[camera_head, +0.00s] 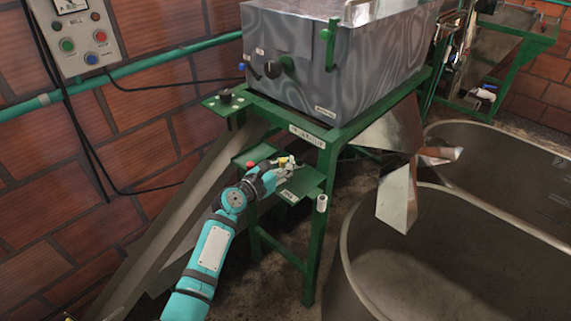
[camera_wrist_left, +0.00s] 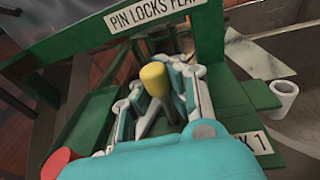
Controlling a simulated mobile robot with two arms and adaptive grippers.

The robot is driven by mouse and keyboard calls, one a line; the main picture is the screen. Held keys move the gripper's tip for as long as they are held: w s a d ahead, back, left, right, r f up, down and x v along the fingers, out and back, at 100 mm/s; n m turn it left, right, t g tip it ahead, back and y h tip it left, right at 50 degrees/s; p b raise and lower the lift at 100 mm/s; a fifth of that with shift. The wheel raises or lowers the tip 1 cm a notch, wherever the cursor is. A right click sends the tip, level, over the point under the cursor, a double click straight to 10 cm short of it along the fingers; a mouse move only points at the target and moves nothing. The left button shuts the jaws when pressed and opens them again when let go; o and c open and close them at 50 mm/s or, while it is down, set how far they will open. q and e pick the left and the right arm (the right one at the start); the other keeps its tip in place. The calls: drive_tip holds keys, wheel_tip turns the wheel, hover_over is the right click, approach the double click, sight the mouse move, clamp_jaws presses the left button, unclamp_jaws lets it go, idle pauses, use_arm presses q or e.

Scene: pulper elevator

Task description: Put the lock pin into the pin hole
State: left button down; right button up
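A pin with a yellow cylindrical top (camera_wrist_left: 154,78), which I take to be the lock pin, stands over the small green shelf (camera_head: 306,181). It also shows small in the head view (camera_head: 283,161). My left gripper (camera_head: 284,168) is at this shelf, its fingers on either side of the yellow top in the wrist view (camera_wrist_left: 158,85). The fingers look spread, with a gap on the right of the pin; firm contact is not visible. A label "PIN LOCKS FLAP" (camera_wrist_left: 152,16) is on the green frame beyond. I cannot make out the pin hole. My right gripper is not in view.
A red knob (camera_wrist_left: 61,162) is left of the gripper, and a white hollow cylinder (camera_wrist_left: 285,92) is at right. The grey machine box (camera_head: 335,55) stands above on the green frame. A large tub (camera_head: 450,260) and bent metal sheet (camera_head: 398,195) are right.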

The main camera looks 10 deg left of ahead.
use_arm(q)
drive_tip(key=shift+f+b, duration=0.65)
drive_tip(key=shift+f, duration=0.25)
drive_tip(key=c, duration=1.4)
unclamp_jaws()
drive_tip(key=v, duration=1.2)
